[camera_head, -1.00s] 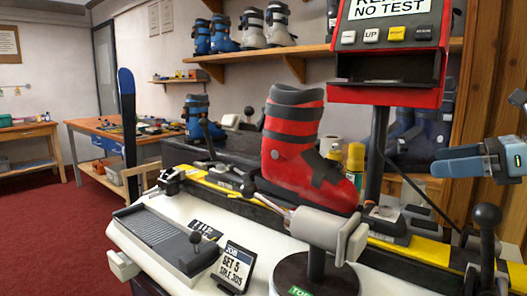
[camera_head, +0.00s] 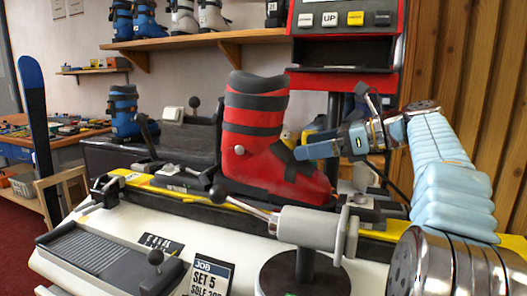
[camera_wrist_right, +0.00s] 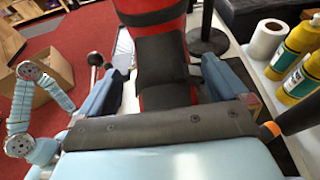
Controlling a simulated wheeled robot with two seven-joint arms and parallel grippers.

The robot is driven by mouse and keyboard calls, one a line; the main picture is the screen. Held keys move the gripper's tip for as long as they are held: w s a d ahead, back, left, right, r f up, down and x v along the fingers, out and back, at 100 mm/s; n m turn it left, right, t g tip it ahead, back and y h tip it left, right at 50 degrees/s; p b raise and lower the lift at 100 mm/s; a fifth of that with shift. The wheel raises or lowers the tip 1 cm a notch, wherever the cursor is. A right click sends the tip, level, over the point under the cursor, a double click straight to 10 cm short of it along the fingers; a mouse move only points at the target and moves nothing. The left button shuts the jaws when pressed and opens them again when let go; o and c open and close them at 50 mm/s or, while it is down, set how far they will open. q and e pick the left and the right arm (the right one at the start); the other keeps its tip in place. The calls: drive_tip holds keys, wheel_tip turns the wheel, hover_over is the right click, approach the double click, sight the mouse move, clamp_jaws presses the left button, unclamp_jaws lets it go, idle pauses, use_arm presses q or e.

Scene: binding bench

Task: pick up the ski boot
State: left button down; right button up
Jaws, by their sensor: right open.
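The red and dark grey ski boot (camera_head: 250,160) stands upright on the yellow and black bench rail in the head view, toe to the right. My right gripper (camera_head: 302,148) comes in from the right at the boot's instep. In the right wrist view, its blue fingers are apart, one on each side of the boot (camera_wrist_right: 163,65), with dark gaps beside it. The gripper is open and holds nothing; firm contact cannot be told. The near finger hides part of the boot's instep in the head view. My left gripper is not in view.
A grey clamp (camera_head: 308,227) with a lever stands in front of the boot. The red button box (camera_head: 345,50) hangs above and behind. Yellow bottles (camera_wrist_right: 301,77) and a white roll (camera_wrist_right: 267,40) stand beside it. A blue boot (camera_head: 124,112) stands farther left.

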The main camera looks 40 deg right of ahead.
sight(290, 150)
drive_tip(key=x, duration=0.6)
drive_tip(key=shift+f, duration=0.15)
drive_tip(key=shift+c, duration=0.2)
drive_tip(key=c, duration=1)
drive_tip(key=shift+c, duration=0.2)
